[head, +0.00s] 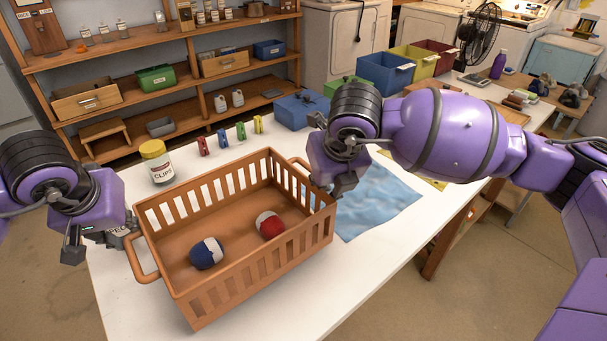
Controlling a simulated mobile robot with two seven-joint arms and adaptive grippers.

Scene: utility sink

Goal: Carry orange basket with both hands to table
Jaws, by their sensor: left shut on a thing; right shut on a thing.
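The orange basket (247,285) has slatted sides and a handle at each end. It is over the near part of the white table (120,290); I cannot tell whether it touches the tabletop. Inside lie a blue and white ball (207,253) and a red and white ball (270,225). My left gripper (125,238) is at the basket's left end, shut on the basket near its left handle. My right gripper (325,183) is at the right end, shut on the basket by its right handle. Its fingertips are partly hidden behind my wrist.
A clips jar (158,165) stands close behind the basket's left side. Several coloured clips (222,138) stand behind it. A blue cloth (375,205) lies right of the basket. A blue box (300,110) and coloured bins (385,75) stand further back.

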